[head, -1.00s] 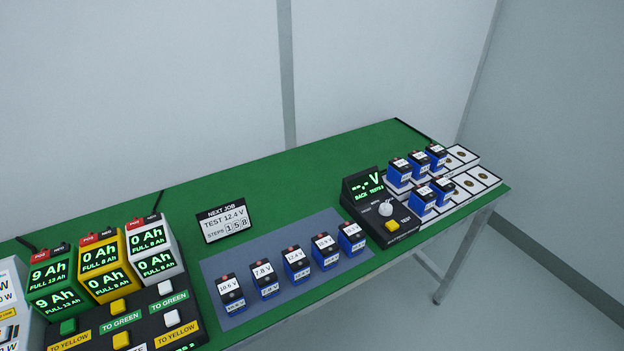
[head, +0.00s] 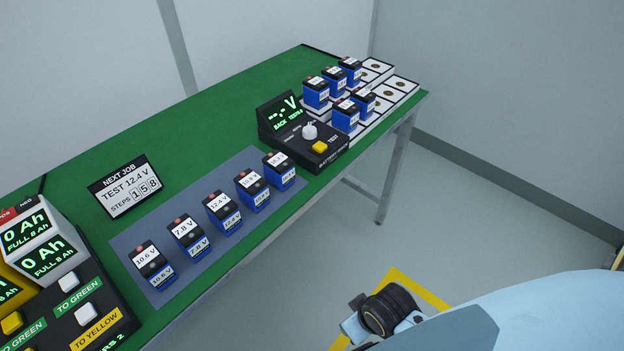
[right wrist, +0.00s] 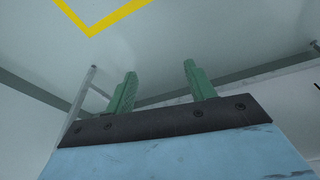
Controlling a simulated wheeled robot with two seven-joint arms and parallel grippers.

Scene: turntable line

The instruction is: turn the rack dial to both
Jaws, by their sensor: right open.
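The rack tester (head: 300,140) stands on the green table, with a white dial (head: 310,131), a yellow TEST button (head: 320,147) and a screen (head: 282,111) showing dashes and "V". The dial's setting is too small to read. The rack (head: 398,88) behind it has two rows of white slots, several holding blue batteries (head: 316,92). My right gripper (right wrist: 158,85) is open and empty in the right wrist view, over the floor and away from the table. My left gripper is not in view.
Several blue batteries (head: 217,211) stand in a row on a grey mat (head: 140,235). A NEXT JOB sign (head: 125,186) reads TEST 12.4 V. A charger with buttons (head: 80,315) is at the lower left.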

